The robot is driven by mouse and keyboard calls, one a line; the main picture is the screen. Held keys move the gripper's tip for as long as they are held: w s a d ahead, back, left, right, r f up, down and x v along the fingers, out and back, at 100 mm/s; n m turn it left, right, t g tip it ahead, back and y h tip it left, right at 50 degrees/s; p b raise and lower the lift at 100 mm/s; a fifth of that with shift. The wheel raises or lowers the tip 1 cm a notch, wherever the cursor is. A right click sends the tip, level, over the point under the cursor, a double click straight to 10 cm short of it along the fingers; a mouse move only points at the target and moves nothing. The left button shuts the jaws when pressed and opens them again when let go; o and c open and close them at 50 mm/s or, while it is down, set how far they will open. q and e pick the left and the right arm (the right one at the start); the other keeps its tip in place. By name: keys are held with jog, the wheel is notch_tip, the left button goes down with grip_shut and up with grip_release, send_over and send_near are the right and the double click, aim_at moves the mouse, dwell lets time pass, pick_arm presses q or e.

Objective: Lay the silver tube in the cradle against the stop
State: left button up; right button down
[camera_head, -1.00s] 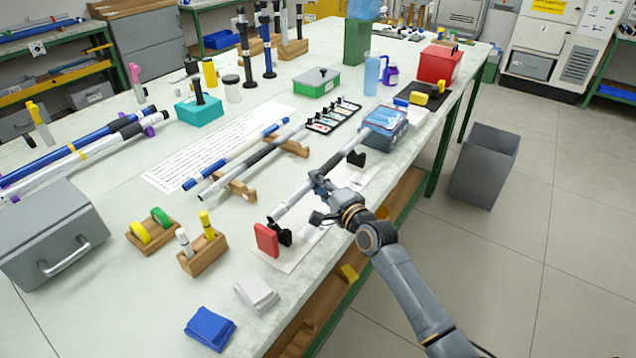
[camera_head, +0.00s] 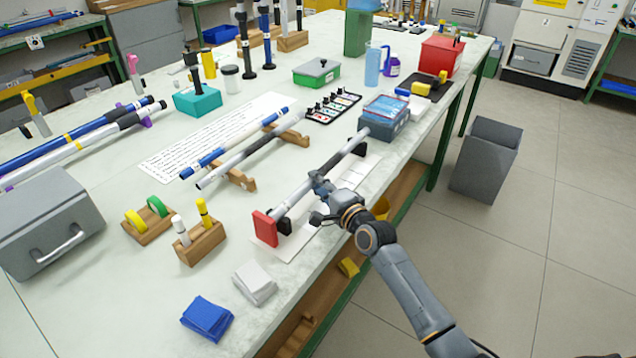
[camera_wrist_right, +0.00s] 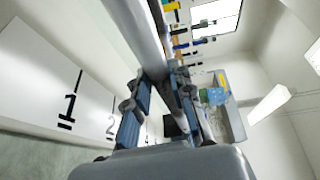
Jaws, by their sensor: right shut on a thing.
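The silver tube (camera_head: 307,191) lies lengthwise along the cradle, over its near black support (camera_head: 284,226) and its far black support (camera_head: 359,149). Its near end is right by the red stop (camera_head: 265,228); whether they touch, I cannot tell. Whether the tube rests fully in both supports is also unclear. My right gripper (camera_head: 320,186) is shut on the tube near its middle. In the right wrist view the tube (camera_wrist_right: 142,35) runs up from between the fingers (camera_wrist_right: 155,82). My left gripper is not in view.
A blue-and-white tube (camera_head: 235,143) and a grey-and-black tube (camera_head: 245,158) lie on wooden rests to the left. A blue-lidded box (camera_head: 385,122) stands just beyond the cradle's far end. A white cloth (camera_head: 255,282) and a blue cloth (camera_head: 207,318) lie at the near edge.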

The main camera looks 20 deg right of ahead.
jog(key=shift+s+a+p, duration=0.3)
jog(key=shift+a+p, duration=0.1)
jog(key=shift+p, duration=0.05)
dwell(0.4)
jog(key=c, duration=1.1)
grip_release()
jog(key=shift+s, duration=0.1)
jog(key=shift+s+d, duration=0.1)
jog(key=shift+s, duration=0.2)
jog(key=v, duration=1.1)
jog(key=shift+s, duration=0.1)
jog(key=shift+s, duration=0.1)
